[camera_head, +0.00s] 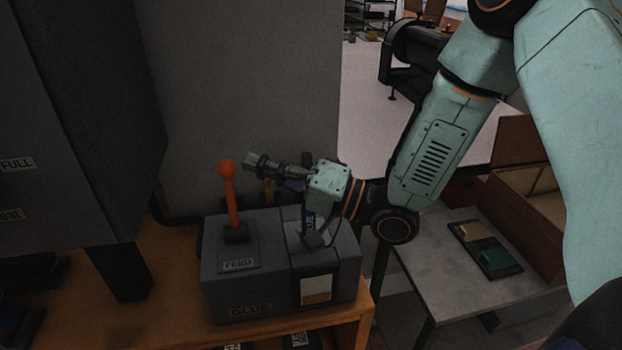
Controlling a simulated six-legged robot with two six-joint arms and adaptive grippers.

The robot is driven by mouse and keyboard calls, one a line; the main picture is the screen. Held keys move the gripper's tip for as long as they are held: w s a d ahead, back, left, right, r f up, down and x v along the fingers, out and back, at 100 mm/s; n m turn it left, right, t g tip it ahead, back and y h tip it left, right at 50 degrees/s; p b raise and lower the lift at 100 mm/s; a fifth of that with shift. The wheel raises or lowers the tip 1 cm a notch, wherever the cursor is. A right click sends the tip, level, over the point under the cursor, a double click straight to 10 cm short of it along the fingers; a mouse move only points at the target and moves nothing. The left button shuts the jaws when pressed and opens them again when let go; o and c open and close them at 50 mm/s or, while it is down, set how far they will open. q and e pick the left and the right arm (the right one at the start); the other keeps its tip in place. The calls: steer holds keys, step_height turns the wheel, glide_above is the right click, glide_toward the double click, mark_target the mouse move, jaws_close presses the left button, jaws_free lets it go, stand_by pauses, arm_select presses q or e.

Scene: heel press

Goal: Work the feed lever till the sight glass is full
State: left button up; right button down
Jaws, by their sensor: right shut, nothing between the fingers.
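The red-orange feed lever (231,197) stands nearly upright from a slot on top of the grey glue box (252,283), above a FEED label. The sight glass (316,289) is on the box's front at the right. It shows a pale part and a tan part, but the exact level is hard to read. My right gripper (250,160) reaches in from the right over the box. It is shut and empty, with its tips just right of the lever's ball knob; I cannot tell whether they touch. My left gripper is not in view.
The box stands on an orange-brown bench (170,275). A dark machine housing (75,120) with a FULL label overhangs the left. A grey table (465,290) on the right holds a dark tray (485,248) and a brown open box (535,205). A grey wall is behind.

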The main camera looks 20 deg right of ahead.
steer(key=p+v, duration=0.1)
steer(key=v, duration=0.7)
steer(key=shift+s+f, duration=0.15)
steer(key=shift+s, duration=0.05)
steer(key=shift+s, duration=0.2)
stand_by(0.3)
steer(key=shift+w, duration=0.25)
steer(key=shift+s, duration=0.2)
steer(key=shift+w, duration=0.15)
stand_by(0.3)
